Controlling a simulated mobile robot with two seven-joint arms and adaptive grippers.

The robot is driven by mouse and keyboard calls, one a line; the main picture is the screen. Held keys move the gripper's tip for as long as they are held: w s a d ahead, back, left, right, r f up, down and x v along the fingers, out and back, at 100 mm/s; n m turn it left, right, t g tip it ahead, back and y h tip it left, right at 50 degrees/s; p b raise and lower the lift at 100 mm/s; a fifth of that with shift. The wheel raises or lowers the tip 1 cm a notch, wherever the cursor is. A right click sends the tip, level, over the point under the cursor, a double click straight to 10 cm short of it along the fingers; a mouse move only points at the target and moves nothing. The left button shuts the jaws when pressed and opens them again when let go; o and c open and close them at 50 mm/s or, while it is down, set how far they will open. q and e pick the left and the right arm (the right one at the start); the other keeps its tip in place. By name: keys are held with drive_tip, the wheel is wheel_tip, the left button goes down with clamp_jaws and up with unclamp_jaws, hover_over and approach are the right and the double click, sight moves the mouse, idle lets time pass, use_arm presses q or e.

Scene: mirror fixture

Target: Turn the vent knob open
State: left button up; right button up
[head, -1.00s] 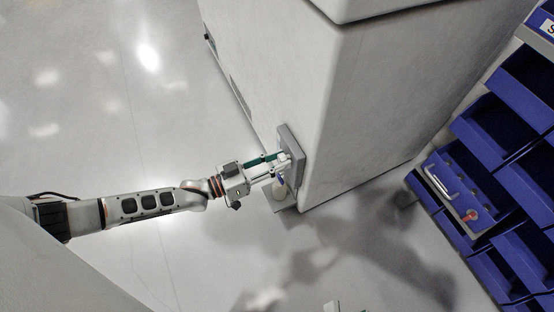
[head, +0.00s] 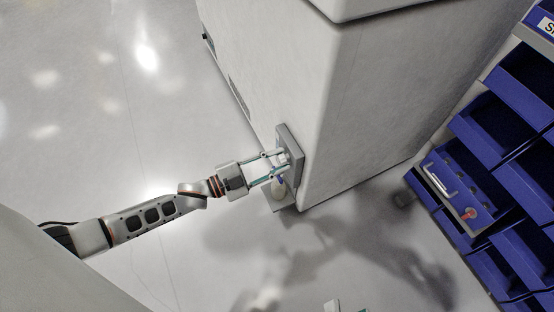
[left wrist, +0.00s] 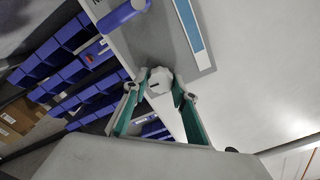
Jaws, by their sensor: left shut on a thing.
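The vent knob (left wrist: 159,82) is pale, with a scalloped edge and a dark slot mark. It sits on a grey plate (head: 291,137) on the side of a white cabinet (head: 325,120). My left gripper (head: 281,163) is shut on the knob, with one teal finger on each side of it in the left wrist view (left wrist: 160,92). The fingers partly hide the knob in the head view. A small part of what looks like my right gripper (head: 335,306) shows at the bottom edge of the head view; its jaws cannot be made out.
A blue lever (left wrist: 122,16) and a blue-and-white strip (left wrist: 190,28) are on the plate near the knob. Blue bins (head: 500,130) stand on a rack at the right, one with a white handle (head: 440,180) and a red knob (head: 470,214). Open floor lies left of the cabinet.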

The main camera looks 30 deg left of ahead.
use_arm(q)
drive_tip(key=shift+s+f+m, duration=0.1)
drive_tip(key=shift+f+m, duration=0.05)
drive_tip(key=shift+m, duration=0.85)
drive_tip(key=m+b, duration=0.1)
drive_tip(key=m, duration=0.1)
drive_tip(key=shift+m, duration=0.3)
drive_tip(key=m, duration=0.2)
drive_tip(key=shift+m, duration=0.4)
drive_tip(key=m, duration=0.4)
drive_tip(key=shift+b, duration=0.4)
drive_tip(key=shift+m, duration=1.6)
use_arm(e)
drive_tip(key=shift+a+r+m, duration=0.1)
drive_tip(key=shift+a+m, duration=0.65)
drive_tip(key=shift+m, duration=0.55)
use_arm(q)
drive_tip(key=o, duration=1.1)
